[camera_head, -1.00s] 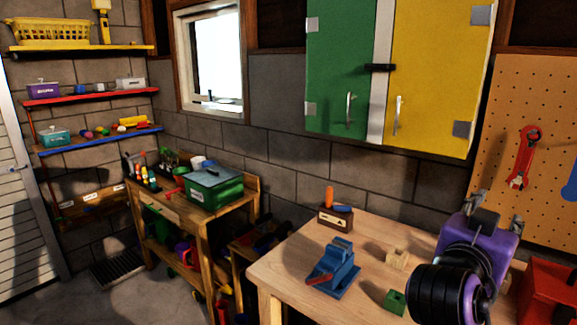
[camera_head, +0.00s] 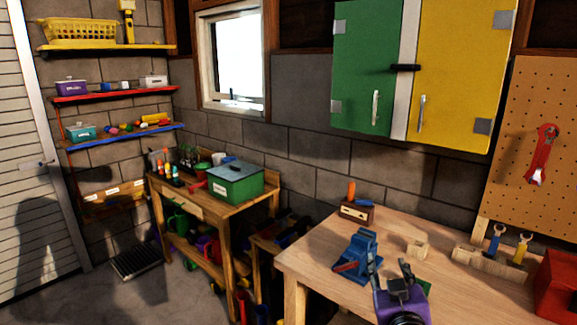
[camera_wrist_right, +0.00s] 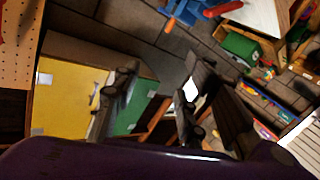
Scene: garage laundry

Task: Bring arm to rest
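My right gripper (camera_head: 390,270) is at the front edge of the wooden workbench (camera_head: 310,270), low in the head view, with its purple body below the black fingers. In the right wrist view its two fingers (camera_wrist_right: 155,100) stand apart with nothing between them, so it is open and empty. My left gripper is not in view.
On the workbench are a blue vise (camera_head: 358,255), a small wooden block (camera_head: 418,248), a wooden holder with tools (camera_head: 357,212), a wrench rack (camera_head: 490,262) and a red box (camera_head: 557,285). A green block is mostly hidden behind my gripper. A green-and-yellow cabinet (camera_head: 460,80) hangs above.

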